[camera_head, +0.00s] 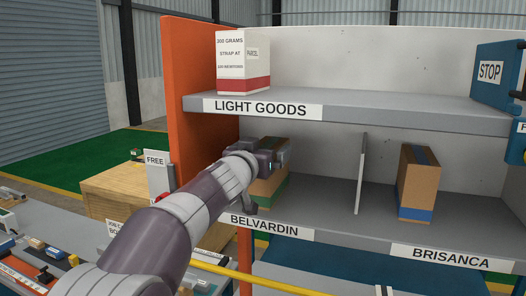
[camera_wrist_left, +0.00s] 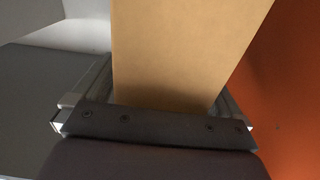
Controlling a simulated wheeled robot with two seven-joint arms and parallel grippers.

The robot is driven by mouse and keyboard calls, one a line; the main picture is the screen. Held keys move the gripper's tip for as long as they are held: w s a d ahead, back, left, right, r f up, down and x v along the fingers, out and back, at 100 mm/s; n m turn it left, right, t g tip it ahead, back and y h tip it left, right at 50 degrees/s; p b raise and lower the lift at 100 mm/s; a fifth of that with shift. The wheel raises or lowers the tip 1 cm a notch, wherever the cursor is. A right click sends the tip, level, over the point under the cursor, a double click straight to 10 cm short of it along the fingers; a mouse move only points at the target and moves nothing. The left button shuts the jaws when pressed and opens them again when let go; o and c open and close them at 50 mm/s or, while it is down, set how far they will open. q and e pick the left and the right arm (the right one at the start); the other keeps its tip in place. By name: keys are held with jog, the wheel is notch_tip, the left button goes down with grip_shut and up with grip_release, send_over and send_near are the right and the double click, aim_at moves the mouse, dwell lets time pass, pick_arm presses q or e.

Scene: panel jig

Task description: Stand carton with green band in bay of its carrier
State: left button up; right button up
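The brown carton with green band (camera_head: 270,190) is upright at the left of the lower shelf, in the bay labelled BELVARDIN (camera_head: 265,226). My left gripper (camera_head: 280,157) is at its near side and hides part of it. In the left wrist view the carton (camera_wrist_left: 180,50) fills the space between the two fingers (camera_wrist_left: 165,95), which appear to lie against its sides. My arm hides part of the carton's lower end, so I cannot tell whether it touches the shelf. My right gripper is not in view.
A thin divider (camera_head: 361,173) separates this bay from the BRISANCA bay (camera_head: 450,257), where a blue-banded carton (camera_head: 417,185) stands. An orange side panel (camera_head: 200,120) is close on the left. The LIGHT GOODS shelf (camera_head: 350,109) above holds a white, red-banded carton (camera_head: 243,62).

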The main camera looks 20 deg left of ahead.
pick_arm(q)
jog(key=shift+r, duration=0.3)
jog(key=shift+s+f, duration=0.25)
jog(key=shift+s, duration=0.15)
jog(key=s, duration=1.1)
jog(key=shift+a+b, duration=0.2)
jog(key=shift+b, duration=0.15)
jog(key=shift+s, duration=0.15)
